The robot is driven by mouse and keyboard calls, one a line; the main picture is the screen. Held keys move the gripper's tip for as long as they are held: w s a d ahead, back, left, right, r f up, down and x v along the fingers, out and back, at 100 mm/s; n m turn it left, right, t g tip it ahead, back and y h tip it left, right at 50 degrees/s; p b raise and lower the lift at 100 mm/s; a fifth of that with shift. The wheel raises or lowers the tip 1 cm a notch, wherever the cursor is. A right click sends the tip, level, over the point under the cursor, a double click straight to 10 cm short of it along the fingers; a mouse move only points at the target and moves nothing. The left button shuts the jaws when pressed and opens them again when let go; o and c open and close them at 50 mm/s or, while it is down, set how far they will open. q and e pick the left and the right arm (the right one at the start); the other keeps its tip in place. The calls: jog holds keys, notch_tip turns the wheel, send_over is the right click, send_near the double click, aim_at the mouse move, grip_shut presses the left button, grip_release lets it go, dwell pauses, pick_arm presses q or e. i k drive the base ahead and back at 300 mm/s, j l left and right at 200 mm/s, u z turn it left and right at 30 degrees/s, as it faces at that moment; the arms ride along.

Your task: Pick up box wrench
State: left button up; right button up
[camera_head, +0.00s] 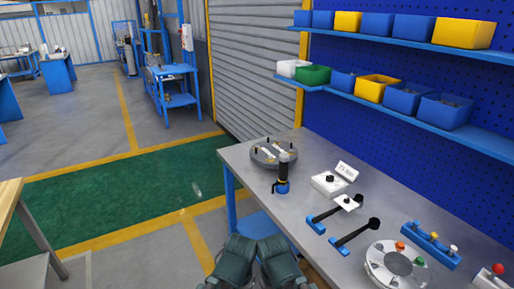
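Two long dark tools with blue ends lie side by side on the grey workbench (312,152). One tool (331,211) is farther back, by a small white piece with a black knob. The other tool (355,236) is nearer, with a round black end at its right. Their shape suggests wrenches, but I cannot tell for sure which is the box wrench. Two dark green rounded parts of my arms show at the bottom edge, beside the bench's front edge. No gripper fingers are visible, and nothing touches the tools.
A round grey flange (265,160) with upright studs sits at the bench's far end, beside a blue-black upright tool (282,178). A white block with a sign (328,184), a pale ring flange (378,272) and a blue rack (429,245) stand nearby. Bin shelves (410,107) overhang the back.

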aim_at(374, 223)
jog(key=z, duration=0.45)
jog(key=i+j+z, duration=0.15)
jog(key=z, duration=0.25)
jog(key=i+j+z, duration=0.1)
jog(key=j+z, duration=0.35)
jog(key=i+j+z, duration=0.1)
jog(key=j+z, duration=0.15)
jog(key=z, duration=0.15)
jog(key=j+z, duration=0.35)
jog(key=j, duration=1.85)
